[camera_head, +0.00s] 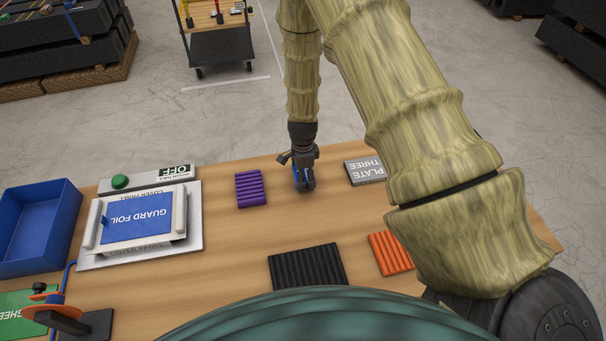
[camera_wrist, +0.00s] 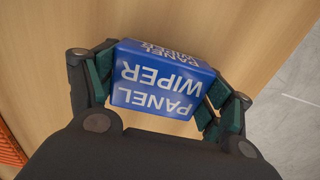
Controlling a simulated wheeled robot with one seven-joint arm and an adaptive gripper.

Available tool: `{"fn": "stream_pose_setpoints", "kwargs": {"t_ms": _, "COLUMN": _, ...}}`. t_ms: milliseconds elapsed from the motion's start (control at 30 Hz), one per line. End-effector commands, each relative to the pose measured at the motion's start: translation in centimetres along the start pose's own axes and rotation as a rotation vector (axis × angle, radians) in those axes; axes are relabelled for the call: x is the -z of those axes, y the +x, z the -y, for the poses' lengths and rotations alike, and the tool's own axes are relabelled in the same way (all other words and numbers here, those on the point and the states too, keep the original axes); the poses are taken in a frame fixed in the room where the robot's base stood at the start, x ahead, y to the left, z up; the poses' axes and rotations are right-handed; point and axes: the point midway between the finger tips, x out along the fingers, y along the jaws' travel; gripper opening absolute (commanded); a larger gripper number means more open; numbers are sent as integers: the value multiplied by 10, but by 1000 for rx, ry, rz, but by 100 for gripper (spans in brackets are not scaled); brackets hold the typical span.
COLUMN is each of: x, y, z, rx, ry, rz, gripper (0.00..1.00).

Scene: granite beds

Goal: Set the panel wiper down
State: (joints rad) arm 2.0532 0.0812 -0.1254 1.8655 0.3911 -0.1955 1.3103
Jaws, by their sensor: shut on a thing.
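The panel wiper (camera_wrist: 160,82) is a blue block with white lettering, held between the two fingers of my gripper (camera_wrist: 165,92) in the wrist view. Wood tabletop shows behind it; I cannot tell whether it touches the table. In the head view my gripper (camera_head: 303,180) points down over the far part of the wooden table (camera_head: 225,270), between the purple ribbed block and the grey plate.
A purple ribbed block (camera_head: 251,189) lies left of my gripper, a grey PLATE THREE block (camera_head: 365,172) right. A black ribbed mat (camera_head: 307,268) and orange ribbed block (camera_head: 390,253) lie nearer. The GUARD FOIL panel (camera_head: 138,229) and blue bin (camera_head: 37,232) stand left.

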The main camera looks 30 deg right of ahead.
Motion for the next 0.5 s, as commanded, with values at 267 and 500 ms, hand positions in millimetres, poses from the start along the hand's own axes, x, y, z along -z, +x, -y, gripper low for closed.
{"fn": "stream_pose_setpoints", "kwargs": {"t_ms": 267, "x": 0, "y": 2, "z": 0, "rx": 0, "ry": 0, "rz": 0, "gripper": 100}}
{"fn": "stream_pose_setpoints", "kwargs": {"t_ms": 500, "x": 0, "y": 2, "z": 0, "rx": 0, "ry": 0, "rz": 0, "gripper": 100}}
